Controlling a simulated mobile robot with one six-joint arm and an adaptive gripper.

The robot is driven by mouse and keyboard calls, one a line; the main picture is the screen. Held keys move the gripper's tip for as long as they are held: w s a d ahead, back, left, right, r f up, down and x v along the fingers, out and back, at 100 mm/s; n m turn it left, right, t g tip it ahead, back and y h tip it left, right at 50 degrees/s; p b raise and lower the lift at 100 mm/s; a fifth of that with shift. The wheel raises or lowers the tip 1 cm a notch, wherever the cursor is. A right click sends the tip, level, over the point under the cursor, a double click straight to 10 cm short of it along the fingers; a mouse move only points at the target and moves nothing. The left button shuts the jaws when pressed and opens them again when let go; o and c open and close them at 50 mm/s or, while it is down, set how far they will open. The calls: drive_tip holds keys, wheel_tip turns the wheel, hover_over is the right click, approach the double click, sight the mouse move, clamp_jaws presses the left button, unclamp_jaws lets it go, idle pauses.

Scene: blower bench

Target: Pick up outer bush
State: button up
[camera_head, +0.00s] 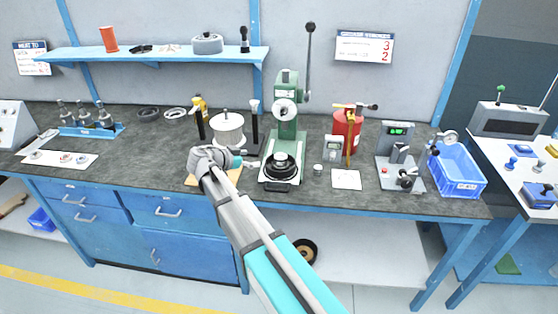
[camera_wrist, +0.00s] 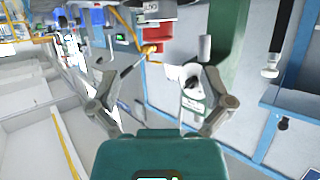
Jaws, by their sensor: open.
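I cannot surely tell which part is the outer bush. A small grey metal cylinder (camera_head: 318,169) stands on the bench just right of the green arbor press (camera_head: 286,125), and it may be the bush. My gripper (camera_head: 250,162) is over the bench at the left of the press base, pointing right, with the press between it and that cylinder. In the wrist view my gripper (camera_wrist: 157,85) has its two fingers spread apart, with nothing held between them. A small pale cylinder (camera_wrist: 205,47) shows beyond the right finger; I cannot tell if it is the same part.
A red extinguisher (camera_head: 347,130), a white card (camera_head: 346,179), a gauge stand (camera_head: 398,150) and a blue crate (camera_head: 458,178) are to the right. A white drum (camera_head: 228,128) stands behind my gripper. Two rings (camera_head: 148,114) lie at left.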

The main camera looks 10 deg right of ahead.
idle(0.3)
drive_tip(key=b, duration=0.3)
approach(281, 156)
drive_tip(key=shift+x, duration=2.45)
drive_tip(key=shift+f, duration=0.15)
drive_tip(key=shift+b+x, duration=1.1)
drive_tip(key=shift+x, duration=1.45)
drive_tip(key=shift+c, duration=0.3)
drive_tip(key=c, duration=1.2)
